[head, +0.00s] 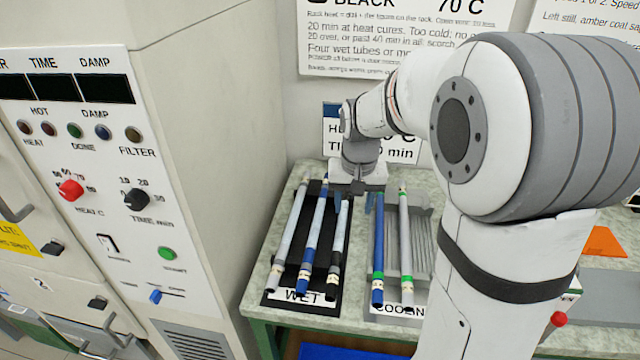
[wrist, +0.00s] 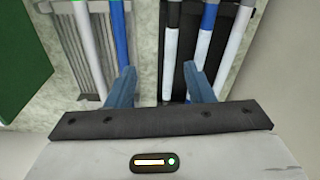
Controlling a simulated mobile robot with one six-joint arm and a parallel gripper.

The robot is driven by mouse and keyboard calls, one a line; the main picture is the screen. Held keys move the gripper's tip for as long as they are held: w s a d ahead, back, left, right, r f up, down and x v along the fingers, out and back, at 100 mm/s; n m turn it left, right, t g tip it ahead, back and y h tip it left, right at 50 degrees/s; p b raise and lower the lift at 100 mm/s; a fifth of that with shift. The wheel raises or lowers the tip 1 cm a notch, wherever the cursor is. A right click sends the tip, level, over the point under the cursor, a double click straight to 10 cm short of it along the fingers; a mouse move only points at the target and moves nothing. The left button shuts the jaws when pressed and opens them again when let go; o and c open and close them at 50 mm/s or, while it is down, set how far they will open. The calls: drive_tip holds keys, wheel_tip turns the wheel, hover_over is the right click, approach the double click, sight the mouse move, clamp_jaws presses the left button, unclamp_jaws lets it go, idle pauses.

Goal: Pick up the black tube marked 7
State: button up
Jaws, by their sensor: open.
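The black-ended tube (head: 339,235) lies at the right of the WET rack in the head view, pale along its body with a black lower end. It also shows in the wrist view (wrist: 171,50), between the finger lines but nearer the right finger. No 7 is readable on any tube. My gripper (head: 358,200) is open and empty above the far ends of the racks. In the wrist view its two blue fingers (wrist: 162,88) are spread, apart from the tubes. The tube's far end is partly hidden by my gripper.
The cooling rack (head: 420,240) on the right holds a blue tube (head: 378,250) and a grey-green tube (head: 404,235). A cabinet (head: 190,170) stands left; a wall is behind.

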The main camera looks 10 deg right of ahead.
drive_tip(key=m+g, duration=0.1)
hover_over(341, 222)
drive_tip(key=f, duration=0.5)
drive_tip(key=a+f, duration=0.1)
drive_tip(key=f, duration=0.1)
drive_tip(key=shift+s+f, duration=0.4)
drive_tip(key=f, duration=0.5)
drive_tip(key=d+f+p, duration=0.1)
drive_tip(key=f, duration=0.2)
drive_tip(key=shift+w+f, duration=0.15)
drive_tip(key=shift+w, duration=0.2)
drive_tip(key=shift+c, duration=0.5)
clamp_jaws()
